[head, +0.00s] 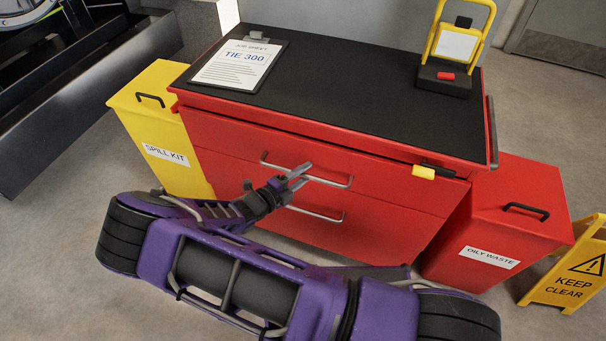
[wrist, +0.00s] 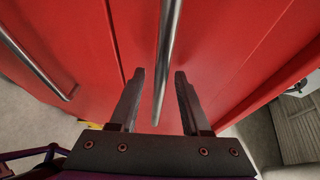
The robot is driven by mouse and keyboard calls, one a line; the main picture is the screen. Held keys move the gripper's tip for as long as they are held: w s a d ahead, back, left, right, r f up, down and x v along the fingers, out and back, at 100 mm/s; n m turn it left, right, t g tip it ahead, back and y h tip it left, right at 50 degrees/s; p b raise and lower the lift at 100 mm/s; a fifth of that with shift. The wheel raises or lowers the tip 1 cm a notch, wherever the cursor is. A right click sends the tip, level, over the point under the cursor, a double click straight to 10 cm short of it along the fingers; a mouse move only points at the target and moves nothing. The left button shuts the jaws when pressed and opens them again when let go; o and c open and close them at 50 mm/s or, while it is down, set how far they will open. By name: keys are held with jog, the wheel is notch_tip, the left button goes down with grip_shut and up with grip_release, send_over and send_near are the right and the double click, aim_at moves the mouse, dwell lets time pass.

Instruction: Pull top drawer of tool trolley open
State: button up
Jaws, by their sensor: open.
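The red tool trolley (head: 390,222) stands in the middle of the head view. Its top drawer (head: 235,142) looks shut, its front about flush with the drawer below. The top drawer handle (head: 335,182) is a horizontal metal bar. My gripper (head: 297,178) is open at the left part of this bar. In the wrist view the handle bar (wrist: 167,60) runs between the two fingers of my gripper (wrist: 159,78), closer to the right finger in its upper part. I see no finger pressed on it. The lower drawer handle (wrist: 38,65) shows at the left.
A yellow spill kit bin (head: 165,115) stands left of the trolley, a red oily waste bin (head: 510,215) right. A yellow tag (head: 424,172) is on the trolley's upper right front. A clipboard (head: 238,65) and work lamp (head: 455,55) rest on top. A yellow sign (head: 575,270) stands far right.

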grip_shut()
dwell(1.4)
